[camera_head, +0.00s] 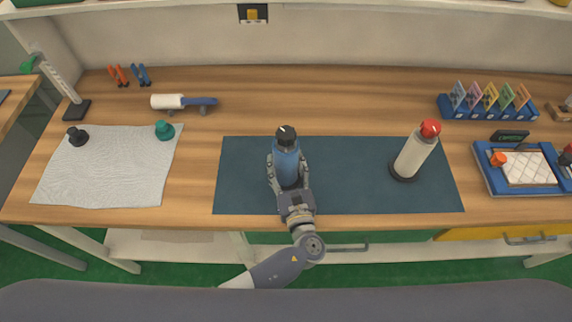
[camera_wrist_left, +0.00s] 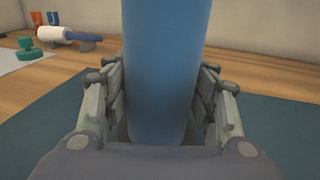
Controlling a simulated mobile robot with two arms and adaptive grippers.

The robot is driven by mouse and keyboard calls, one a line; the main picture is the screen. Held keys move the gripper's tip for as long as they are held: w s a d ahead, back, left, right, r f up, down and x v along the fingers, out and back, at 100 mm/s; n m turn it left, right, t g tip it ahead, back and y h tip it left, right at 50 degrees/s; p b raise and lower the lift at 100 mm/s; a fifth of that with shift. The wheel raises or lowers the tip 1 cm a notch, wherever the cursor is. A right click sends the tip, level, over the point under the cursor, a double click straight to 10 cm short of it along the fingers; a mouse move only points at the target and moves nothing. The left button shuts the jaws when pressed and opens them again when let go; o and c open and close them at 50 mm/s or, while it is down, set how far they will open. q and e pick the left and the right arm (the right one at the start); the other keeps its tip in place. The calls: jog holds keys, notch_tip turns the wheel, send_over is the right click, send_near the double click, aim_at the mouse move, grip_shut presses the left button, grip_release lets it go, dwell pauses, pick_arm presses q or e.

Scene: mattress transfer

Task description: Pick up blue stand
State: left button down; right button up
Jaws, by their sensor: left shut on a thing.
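The blue stand (camera_head: 286,163) is an upright blue cylinder with a black top, over the dark blue mat (camera_head: 340,190). My left gripper (camera_head: 288,178) has its fingers around the cylinder's lower part, one on each side, and is shut on it. In the left wrist view the blue cylinder (camera_wrist_left: 162,70) fills the middle between the finger pads, and its top is out of the picture. The fingers hide its foot, so I cannot tell whether it touches the mat. My right gripper is not in view.
A white cylinder with a red top (camera_head: 415,152) stands on the mat's right part. A grey cloth (camera_head: 110,175) with small black and green pieces lies left. A white roller (camera_head: 168,102), a rack of coloured cards (camera_head: 488,106) and a blue tray (camera_head: 490,183) are also on the table.

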pick_arm(q)
jog(key=shift+r, duration=0.25)
jog(key=shift+r, duration=1.6)
jog(key=a+b+v, duration=0.1)
jog(key=b+v, duration=0.1)
jog(key=v, duration=0.6)
jog(key=a+r+b+v, duration=0.1)
jog(key=a+b+v, duration=0.1)
jog(key=v, duration=0.5)
jog(key=shift+s+r, duration=0.3)
jog(key=shift+s, duration=0.4)
jog(key=shift+w+a, duration=0.1)
send_near(286, 154)
jog(key=shift+w+a+f+p, duration=0.15)
jog(key=shift+w+a+f, duration=0.2)
jog(key=shift+w+f, duration=0.3)
jog(key=shift+w+a+f+p, duration=0.15)
jog(key=shift+w+a+f, duration=0.15)
jog(key=shift+w+f, duration=0.4)
jog(key=shift+w+a+f+p, duration=0.15)
jog(key=shift+w+a+f, duration=0.3)
jog(key=shift+w, duration=0.35)
jog(key=shift+w+d+x, duration=0.1)
jog(key=shift+d+x, duration=0.2)
jog(key=shift+x, duration=1.05)
jog(key=shift+w+d+x, duration=0.1)
jog(key=shift+d+x, duration=0.2)
jog(key=shift+x, duration=1)
jog(key=shift+d+x, duration=0.35)
jog(key=shift+x, duration=1)
